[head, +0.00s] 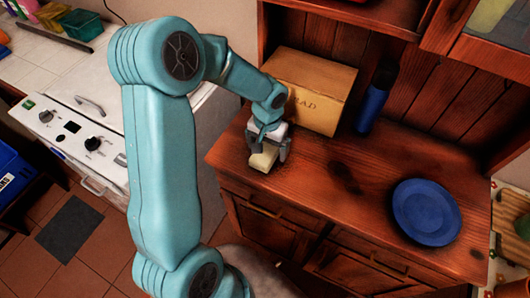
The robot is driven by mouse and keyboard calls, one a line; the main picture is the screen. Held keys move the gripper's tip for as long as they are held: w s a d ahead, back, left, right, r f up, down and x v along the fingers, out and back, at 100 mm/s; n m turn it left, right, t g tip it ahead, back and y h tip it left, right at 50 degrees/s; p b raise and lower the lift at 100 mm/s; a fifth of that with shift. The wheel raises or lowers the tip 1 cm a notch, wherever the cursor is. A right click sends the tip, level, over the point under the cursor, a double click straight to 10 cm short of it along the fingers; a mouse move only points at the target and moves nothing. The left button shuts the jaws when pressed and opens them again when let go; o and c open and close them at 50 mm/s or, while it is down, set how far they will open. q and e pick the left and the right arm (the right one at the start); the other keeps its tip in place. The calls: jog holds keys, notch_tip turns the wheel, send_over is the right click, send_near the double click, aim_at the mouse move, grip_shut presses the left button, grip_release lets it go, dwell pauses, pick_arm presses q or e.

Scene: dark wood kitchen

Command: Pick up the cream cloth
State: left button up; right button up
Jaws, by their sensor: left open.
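The cream cloth (262,160) is a small pale block-like bundle on the dark wood counter (328,196), near its left front edge. My left gripper (267,149) is open and reaches down right at the cloth, with a grey finger on its right side. The gripper covers part of the cloth, and I cannot tell whether the fingers touch it. My right gripper is not in view.
A tan bread box (322,92) stands just behind the gripper. A dark blue bottle (372,103) is to the right of the box. A blue plate (426,212) lies at the right of the counter. A white stove (75,140) stands at the left. The counter's middle is clear.

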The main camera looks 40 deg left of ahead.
aim_at(269, 147)
pick_arm(q)
jog(key=c, duration=1.1)
notch_tip(269, 147, up, 20)
jog(key=shift+r, duration=0.1)
jog(key=o, duration=0.4)
jog(key=c, duration=0.3)
jog(key=shift+w+d, duration=0.1)
jog(key=shift+w, duration=0.05)
jog(key=shift+c, duration=0.2)
